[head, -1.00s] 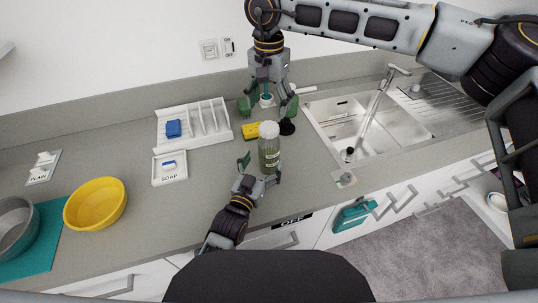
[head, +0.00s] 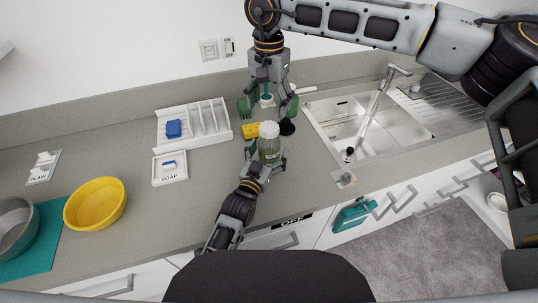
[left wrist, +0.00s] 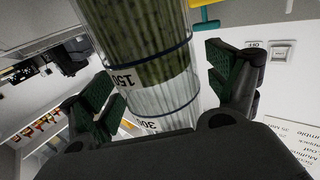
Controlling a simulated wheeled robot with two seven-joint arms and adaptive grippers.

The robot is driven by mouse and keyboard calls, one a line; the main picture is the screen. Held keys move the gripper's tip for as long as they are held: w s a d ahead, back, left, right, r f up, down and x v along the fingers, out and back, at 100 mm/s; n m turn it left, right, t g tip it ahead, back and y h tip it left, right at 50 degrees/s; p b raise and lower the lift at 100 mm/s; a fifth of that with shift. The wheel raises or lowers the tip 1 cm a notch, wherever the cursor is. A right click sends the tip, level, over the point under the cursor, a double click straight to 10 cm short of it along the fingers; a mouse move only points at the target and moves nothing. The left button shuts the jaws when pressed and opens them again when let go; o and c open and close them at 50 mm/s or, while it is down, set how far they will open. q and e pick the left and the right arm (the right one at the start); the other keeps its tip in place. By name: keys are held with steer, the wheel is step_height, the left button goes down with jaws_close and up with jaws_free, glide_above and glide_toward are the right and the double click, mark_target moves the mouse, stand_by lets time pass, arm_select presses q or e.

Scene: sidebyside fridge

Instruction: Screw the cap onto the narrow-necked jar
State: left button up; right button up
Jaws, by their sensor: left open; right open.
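A clear jar with green contents and a whitish top (head: 269,140) stands upright on the counter. It also fills the middle of the left wrist view (left wrist: 150,60), where marks 150 and 300 show. My left gripper (head: 267,157) is open, with its fingers on either side of this jar; gaps show beside the jar in the wrist view. My right gripper (head: 268,108) is open, pointing down behind the jar. A small white item with a teal ring (head: 266,99) shows between its fingers; I cannot tell whether it is the cap or another container.
A dark round item (head: 287,128) and a yellow sponge (head: 250,131) are close to the jar. The sink (head: 340,122) lies right. A white rack (head: 200,125), a soap dish (head: 170,178) and a yellow bowl (head: 96,204) are left. The counter between bowl and left arm is clear.

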mark_target(269, 126)
arm_select(q)
jaws_close()
arm_select(e)
steer(key=shift+a+n, duration=0.1)
steer(key=shift+n, duration=2.1)
steer(key=shift+f, duration=0.15)
steer(key=shift+f, duration=3.9)
